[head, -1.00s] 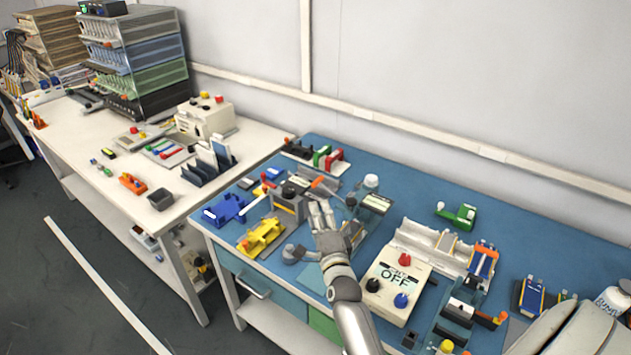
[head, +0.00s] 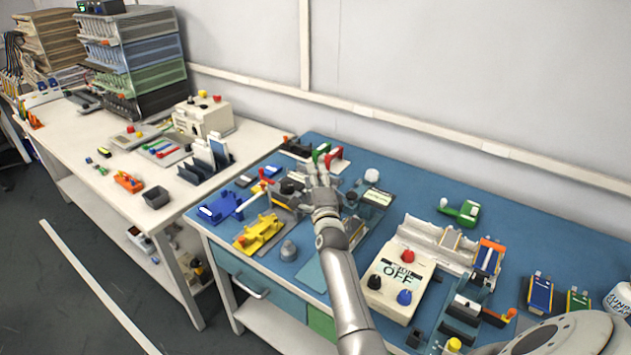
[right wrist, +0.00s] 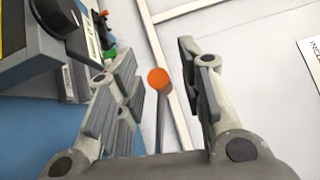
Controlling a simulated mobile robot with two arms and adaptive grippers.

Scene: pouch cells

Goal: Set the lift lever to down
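A lever with an orange ball knob (right wrist: 158,80) on a thin grey rod shows in the right wrist view, between the two open fingers of my right gripper (right wrist: 165,95). No contact between the fingers and the knob is visible. In the head view my right gripper (head: 318,172) is over the back part of the blue bench, above the grey device with a black round knob. There the hand covers the lever, so its position is hard to read. My left gripper is not in view.
A control box (head: 398,285) marked OFF has red, black and blue knobs. A yellow fixture (head: 259,233) and a blue fixture (head: 219,208) lie left of my right arm. A green fixture (head: 463,213) is at the right. The blue bench top (head: 415,190) is clear at the back right.

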